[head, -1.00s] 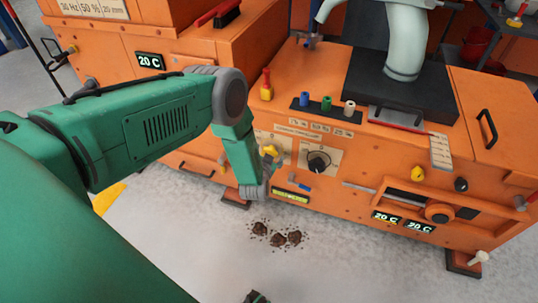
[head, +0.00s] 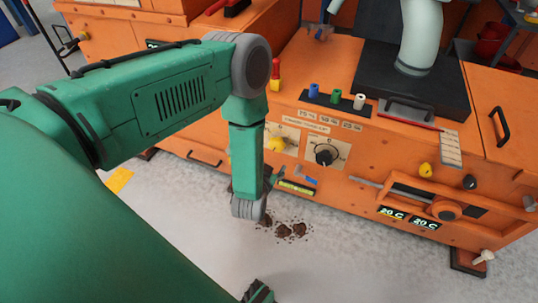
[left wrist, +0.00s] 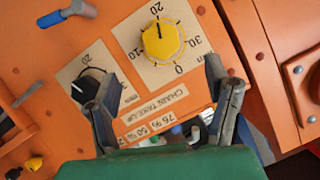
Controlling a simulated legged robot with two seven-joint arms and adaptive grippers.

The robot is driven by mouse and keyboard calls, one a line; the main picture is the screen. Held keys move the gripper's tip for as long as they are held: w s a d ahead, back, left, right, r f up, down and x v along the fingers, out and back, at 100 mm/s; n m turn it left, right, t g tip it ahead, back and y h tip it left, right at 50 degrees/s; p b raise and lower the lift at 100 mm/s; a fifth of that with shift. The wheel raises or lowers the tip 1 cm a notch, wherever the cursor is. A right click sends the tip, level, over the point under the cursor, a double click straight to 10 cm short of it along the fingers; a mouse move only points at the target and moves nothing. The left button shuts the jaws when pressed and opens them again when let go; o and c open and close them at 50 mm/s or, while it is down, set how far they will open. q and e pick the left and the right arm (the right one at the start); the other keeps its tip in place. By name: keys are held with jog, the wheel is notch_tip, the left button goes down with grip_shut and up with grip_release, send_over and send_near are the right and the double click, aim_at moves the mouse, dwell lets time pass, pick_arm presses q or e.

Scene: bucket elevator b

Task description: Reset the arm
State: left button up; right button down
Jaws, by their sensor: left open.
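My left arm comes in from the left and bends down at the elbow in front of the orange machine (head: 380,195). My left gripper (left wrist: 157,78) is open in the left wrist view, with its two grey fingers apart and nothing between them but the panel behind. In the head view it is mostly hidden behind my wrist. The yellow knob (left wrist: 162,40) stands clear of the fingers on a plate with a scale; it also shows in the head view (head: 277,144). The black knob (left wrist: 90,87) appears beyond the left-hand finger.
Dark brown clumps (head: 291,230) lie on the grey floor below the panel. Blue, green and white pegs (head: 335,97) stand on the machine's top. Floor in front is mostly clear.

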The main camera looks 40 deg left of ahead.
dwell(0.5)
pick_arm(q)
jog(key=s+d+r+g+h, duration=0.25)
jog(key=s+g, duration=0.35)
jog(key=s, duration=0.8)
jog(key=s+d+r+g+h, duration=0.1)
jog(key=s+d+g+h, duration=0.35)
jog(key=s, duration=1.05)
notch_tip(320, 180, up, 13)
jog(key=a+g+y+p, duration=0.1)
jog(key=a+p, duration=0.1)
jog(key=p, duration=1.1)
jog(key=shift+m+g+y+p, duration=0.3)
jog(key=shift+g+y+p, duration=0.05)
jog(key=shift+y, duration=0.05)
jog(key=shift+w, duration=0.15)
